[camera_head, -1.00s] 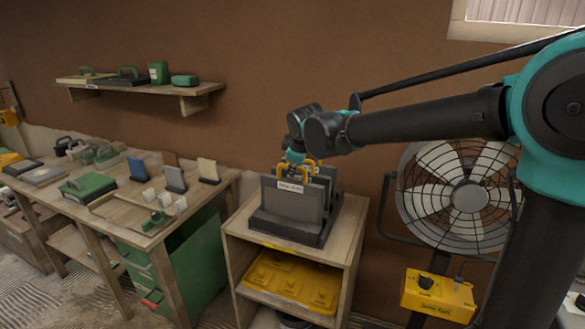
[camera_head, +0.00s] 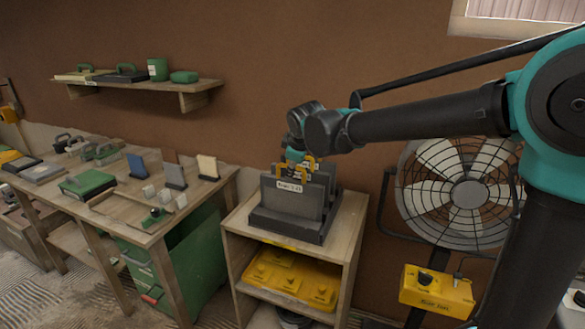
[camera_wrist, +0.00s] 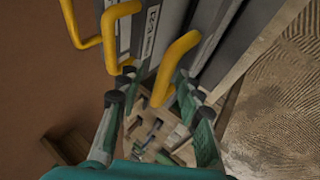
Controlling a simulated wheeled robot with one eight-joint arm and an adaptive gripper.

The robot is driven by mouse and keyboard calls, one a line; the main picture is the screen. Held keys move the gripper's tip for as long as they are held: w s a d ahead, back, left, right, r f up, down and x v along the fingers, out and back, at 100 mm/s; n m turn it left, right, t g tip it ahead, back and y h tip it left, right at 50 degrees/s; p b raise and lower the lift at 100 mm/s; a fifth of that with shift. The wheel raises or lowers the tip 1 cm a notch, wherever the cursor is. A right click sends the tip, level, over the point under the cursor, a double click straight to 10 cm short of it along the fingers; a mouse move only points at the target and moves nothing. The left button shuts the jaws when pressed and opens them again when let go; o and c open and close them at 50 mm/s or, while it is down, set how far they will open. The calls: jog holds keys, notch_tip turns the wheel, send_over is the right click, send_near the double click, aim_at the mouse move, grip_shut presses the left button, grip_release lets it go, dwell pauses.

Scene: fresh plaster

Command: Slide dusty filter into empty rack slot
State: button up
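The dark rack (camera_head: 284,228) stands on top of a small wooden cabinet. It holds several upright grey filters; the front one (camera_head: 291,203) has a white label with lettering too small to read. Yellow handles stick up from the filters, and one handle (camera_wrist: 178,62) also shows in the wrist view. My gripper (camera_head: 294,160) is low over the rack, beside the handles. In the wrist view my gripper (camera_wrist: 157,98) has its fingers apart, with the end of that handle between or just beyond the tips. Contact cannot be seen. Which filter is dusty and which slot is empty cannot be told.
A yellow case (camera_head: 292,280) lies on the cabinet's lower shelf. A fan (camera_head: 466,195) and a yellow control box (camera_head: 437,291) stand to the right. The workbench (camera_head: 120,215) at left carries tools and blocks. A wall shelf (camera_head: 150,84) hangs above it.

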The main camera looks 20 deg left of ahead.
jog(key=v, duration=1.1)
jog(key=shift+d+r, duration=0.1)
jog(key=d+f+m+h, duration=0.1)
jog(key=d+f+m, duration=0.3)
jog(key=d, duration=0.5)
jog(key=d+f+m+h, duration=0.1)
jog(key=d+f+m, duration=0.1)
jog(key=d+f, duration=0.55)
jog(key=d+f+m+h, duration=0.1)
jog(key=d+f+m, duration=0.25)
jog(key=d, duration=0.55)
jog(key=s+d+f+m+g, duration=0.2)
jog(key=s+d+f+m, duration=0.6)
jog(key=s+d+f, duration=0.5)
jog(key=d+f, duration=0.1)
jog(key=d, duration=0.1)
jog(key=shift+d+f+m+h, duration=0.2)
jog(key=shift+d+m+h, duration=0.15)
jog(key=shift+d+h, duration=0.05)
jog(key=shift+s+d, duration=0.1)
jog(key=shift+d, duration=0.05)
